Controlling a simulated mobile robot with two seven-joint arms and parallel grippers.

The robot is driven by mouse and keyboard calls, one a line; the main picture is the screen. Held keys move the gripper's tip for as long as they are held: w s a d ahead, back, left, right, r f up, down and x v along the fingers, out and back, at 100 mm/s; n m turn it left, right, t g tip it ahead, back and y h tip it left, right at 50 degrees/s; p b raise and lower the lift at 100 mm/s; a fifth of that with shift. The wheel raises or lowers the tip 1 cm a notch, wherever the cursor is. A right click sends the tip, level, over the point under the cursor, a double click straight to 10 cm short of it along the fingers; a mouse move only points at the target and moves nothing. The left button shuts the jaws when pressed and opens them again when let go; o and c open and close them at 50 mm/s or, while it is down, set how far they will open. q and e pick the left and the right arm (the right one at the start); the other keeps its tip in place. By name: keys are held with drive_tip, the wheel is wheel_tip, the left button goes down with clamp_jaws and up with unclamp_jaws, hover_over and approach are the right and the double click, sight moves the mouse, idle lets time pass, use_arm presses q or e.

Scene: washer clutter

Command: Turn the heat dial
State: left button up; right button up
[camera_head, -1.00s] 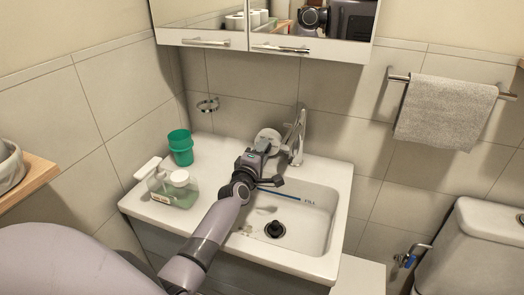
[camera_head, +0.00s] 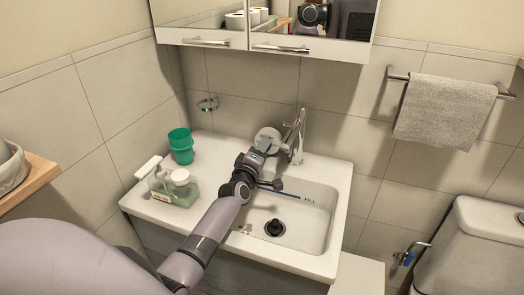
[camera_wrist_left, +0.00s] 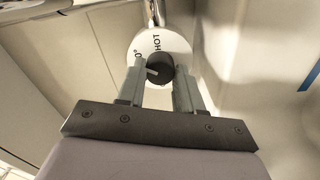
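The heat dial is a round white plate with a small black knob (camera_wrist_left: 160,67) in the left wrist view. The plate carries the word HOT and a degree mark, and a pale pointer on the knob faces left. In the head view the dial's plate (camera_head: 267,139) is on the wall behind the sink, left of the tap, its knob hidden by my gripper. My left gripper (camera_head: 263,151) reaches it across the counter. In the left wrist view its fingers (camera_wrist_left: 160,75) are close together, one on each side of the knob, seemingly against it. My right gripper is not in view.
The chrome tap (camera_head: 299,135) stands just right of the dial.

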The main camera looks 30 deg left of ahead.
use_arm(q)
drive_tip(key=o, duration=0.4)
drive_tip(key=shift+s+d, duration=0.15)
drive_tip(key=shift+s, duration=0.5)
drive_tip(key=v, duration=0.5)
drive_tip(key=shift+s+p, duration=0.35)
drive_tip(key=shift+p, duration=0.05)
